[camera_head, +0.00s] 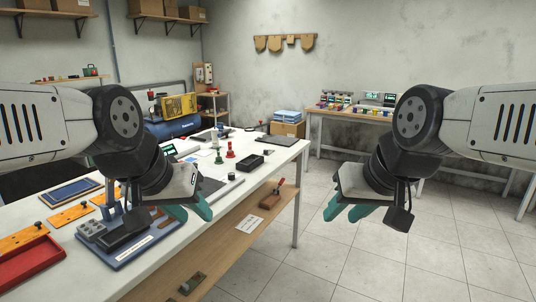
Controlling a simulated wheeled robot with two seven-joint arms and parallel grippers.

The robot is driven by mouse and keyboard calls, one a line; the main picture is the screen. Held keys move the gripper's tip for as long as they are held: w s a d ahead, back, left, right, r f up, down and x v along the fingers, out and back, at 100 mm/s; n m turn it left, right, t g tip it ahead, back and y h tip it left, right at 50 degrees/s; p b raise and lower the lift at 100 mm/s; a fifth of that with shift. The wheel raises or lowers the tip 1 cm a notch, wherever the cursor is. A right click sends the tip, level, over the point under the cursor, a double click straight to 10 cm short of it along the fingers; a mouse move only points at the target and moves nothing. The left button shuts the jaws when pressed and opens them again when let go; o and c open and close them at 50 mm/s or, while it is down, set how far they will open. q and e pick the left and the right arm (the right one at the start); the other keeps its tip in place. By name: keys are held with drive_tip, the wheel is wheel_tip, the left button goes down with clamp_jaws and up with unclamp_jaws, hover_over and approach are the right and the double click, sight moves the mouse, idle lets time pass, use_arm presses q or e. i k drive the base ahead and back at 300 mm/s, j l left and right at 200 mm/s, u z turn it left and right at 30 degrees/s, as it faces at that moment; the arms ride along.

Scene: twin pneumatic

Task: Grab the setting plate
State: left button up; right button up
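No plate is labelled clearly enough for me to tell which is the setting plate. A blue base plate (122,262) with grey blocks and a dark recess lies on the white workbench at the lower left. A flat dark blue plate (70,192) lies further back on the left. My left gripper (193,213) hangs over the bench beside the blue base plate, its teal fingers apart and empty. My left wrist hides part of the bench. My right gripper (342,214) hangs over the floor, right of the bench, its teal fingers also apart and empty.
Orange plates (70,214) and a red tray (28,264) lie at the left of the workbench (222,205). A second table (345,112) is at the back right. Open floor lies between.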

sight(266, 152)
drive_tip(key=i+u, duration=0.15)
drive_tip(key=u, duration=0.45)
drive_tip(key=i+l+u, duration=0.4)
drive_tip(key=l, duration=0.3)
drive_tip(key=i+l+u, duration=0.25)
drive_tip(key=l, duration=0.15)
drive_tip(key=i+l, duration=0.15)
drive_tip(key=l, duration=0.2)
drive_tip(key=i+l, duration=0.15)
drive_tip(key=l, duration=0.2)
drive_tip(key=i+l, duration=0.2)
drive_tip(key=l, duration=0.15)
drive_tip(key=i+l, duration=0.15)
drive_tip(key=l, duration=0.2)
drive_tip(key=i+l+u, duration=0.1)
drive_tip(key=l, duration=0.25)
drive_tip(key=i, duration=0.05)
